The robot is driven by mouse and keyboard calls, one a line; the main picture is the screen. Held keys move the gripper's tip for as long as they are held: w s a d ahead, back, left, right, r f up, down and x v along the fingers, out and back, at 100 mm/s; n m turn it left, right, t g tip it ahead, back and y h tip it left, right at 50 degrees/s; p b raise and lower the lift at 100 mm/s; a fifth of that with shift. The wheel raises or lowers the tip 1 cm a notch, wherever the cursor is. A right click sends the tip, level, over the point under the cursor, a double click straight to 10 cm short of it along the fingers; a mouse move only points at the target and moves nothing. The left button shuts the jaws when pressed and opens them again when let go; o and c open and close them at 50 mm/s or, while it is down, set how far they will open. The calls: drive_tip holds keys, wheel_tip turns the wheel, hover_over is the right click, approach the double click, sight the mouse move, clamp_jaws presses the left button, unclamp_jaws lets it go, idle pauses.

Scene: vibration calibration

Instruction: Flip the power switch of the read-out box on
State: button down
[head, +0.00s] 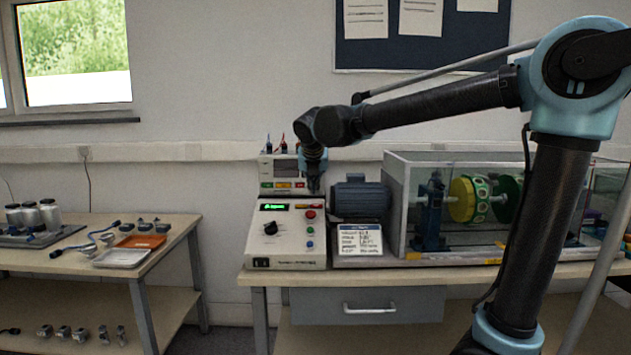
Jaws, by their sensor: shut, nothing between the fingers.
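Two pale instrument boxes stand one behind the other on the bench; I cannot tell for sure which is the read-out box. The front box (300,259) has a lit green display, a black knob, a red button, smaller coloured buttons and a dark rocker switch (262,263) low on its left. The rear box (265,172) has a grey screen, coloured labels and cable plugs on top. The setting of any switch is too small to read. My gripper (314,189) is shut and empty, pointing down above the front box's right part, before the rear box.
A grey-blue motor (361,197) and a printed card (360,240) are right of the front box. A clear-walled enclosure (403,215) holds a rotor with yellow and green discs. A side table (190,222) at left carries jars, trays and sensors.

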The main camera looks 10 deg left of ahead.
sight(315, 201)
drive_tip(key=x, duration=0.4)
drive_tip(key=shift+w+f, duration=0.25)
drive_tip(key=shift+f, duration=0.1)
drive_tip(key=shift+w+a, duration=0.15)
drive_tip(key=shift+w, duration=0.4)
drive_tip(key=shift+w+a, duration=0.15)
drive_tip(key=shift+w, duration=0.35)
drive_tip(key=shift+w+a+f, duration=0.1)
drive_tip(key=shift+w+a, duration=0.1)
drive_tip(key=shift+w, duration=0.5)
drive_tip(key=shift+w+d, duration=0.1)
